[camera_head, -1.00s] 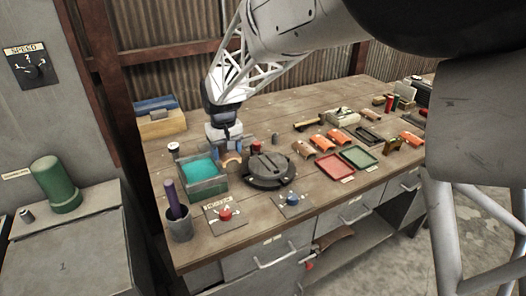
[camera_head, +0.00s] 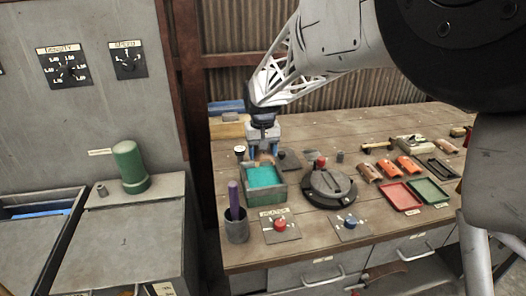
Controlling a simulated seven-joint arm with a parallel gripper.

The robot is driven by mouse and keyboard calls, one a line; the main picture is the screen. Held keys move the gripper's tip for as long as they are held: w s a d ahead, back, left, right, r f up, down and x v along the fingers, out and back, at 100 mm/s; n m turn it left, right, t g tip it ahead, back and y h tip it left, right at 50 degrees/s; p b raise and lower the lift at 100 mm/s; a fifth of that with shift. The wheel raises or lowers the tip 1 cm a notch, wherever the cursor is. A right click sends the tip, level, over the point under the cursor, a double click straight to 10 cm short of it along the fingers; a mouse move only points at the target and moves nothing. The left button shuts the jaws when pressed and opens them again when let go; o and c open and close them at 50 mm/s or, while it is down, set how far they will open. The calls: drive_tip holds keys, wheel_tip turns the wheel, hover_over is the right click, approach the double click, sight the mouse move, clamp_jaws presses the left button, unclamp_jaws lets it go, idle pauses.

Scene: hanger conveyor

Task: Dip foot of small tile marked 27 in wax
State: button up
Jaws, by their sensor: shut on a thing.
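My gripper (camera_head: 263,148) points down at the back edge of the wax bath and is shut on a small tan-orange tile (camera_head: 265,160). The tile is mostly hidden by the fingers, and its number cannot be read. The wax bath (camera_head: 266,200) is a grey-green box filled with turquoise wax (camera_head: 263,177). The tile's lower end is at the far part of the wax in the picture. I cannot tell whether it touches the surface.
A round dark turntable (camera_head: 329,188) stands right of the bath. A grey cup (camera_head: 236,229) with a purple stick is front left. Red (camera_head: 280,224) and blue (camera_head: 350,219) knobs sit in front. Orange tiles (camera_head: 388,168) and red (camera_head: 402,196) and green (camera_head: 429,191) trays lie right.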

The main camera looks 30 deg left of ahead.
sight(262, 179)
drive_tip(key=shift+f, duration=0.2)
drive_tip(key=shift+f, duration=3.4)
drive_tip(key=shift+f, duration=0.75)
drive_tip(key=shift+r, duration=1.65)
idle(1.7)
